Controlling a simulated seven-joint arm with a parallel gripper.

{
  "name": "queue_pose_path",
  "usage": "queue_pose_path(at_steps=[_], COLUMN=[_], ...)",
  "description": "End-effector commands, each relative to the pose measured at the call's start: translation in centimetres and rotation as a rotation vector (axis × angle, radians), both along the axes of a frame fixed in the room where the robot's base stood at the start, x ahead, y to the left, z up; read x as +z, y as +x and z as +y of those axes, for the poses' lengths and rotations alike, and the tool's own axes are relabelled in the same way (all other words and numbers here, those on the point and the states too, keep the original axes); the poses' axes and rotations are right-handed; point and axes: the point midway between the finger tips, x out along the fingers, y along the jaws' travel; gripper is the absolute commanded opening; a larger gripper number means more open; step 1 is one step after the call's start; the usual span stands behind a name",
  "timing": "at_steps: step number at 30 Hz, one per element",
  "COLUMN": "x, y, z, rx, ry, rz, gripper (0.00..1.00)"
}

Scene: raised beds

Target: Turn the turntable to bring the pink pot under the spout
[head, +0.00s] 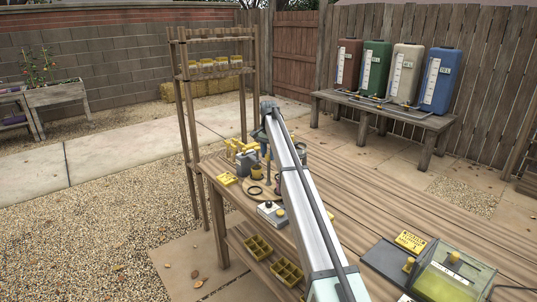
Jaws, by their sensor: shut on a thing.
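My gripper (267,181) points down at the disc, small and partly hidden by my arm. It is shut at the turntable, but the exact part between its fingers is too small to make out. I cannot make out the pink pot or the spout. My arm covers the right side of the disc.
A clear-lidded case (452,273) is at the near right. The bench's middle right is clear.

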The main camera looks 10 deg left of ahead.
Motion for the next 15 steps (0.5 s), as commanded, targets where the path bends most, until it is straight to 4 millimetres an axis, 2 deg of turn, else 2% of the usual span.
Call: queue_pose_path(at_steps=[15], x=[0.03], y=[0.1], z=[-0.02], rx=[-0.063], ry=[-0.001], rz=[-0.003], gripper=[0.07])
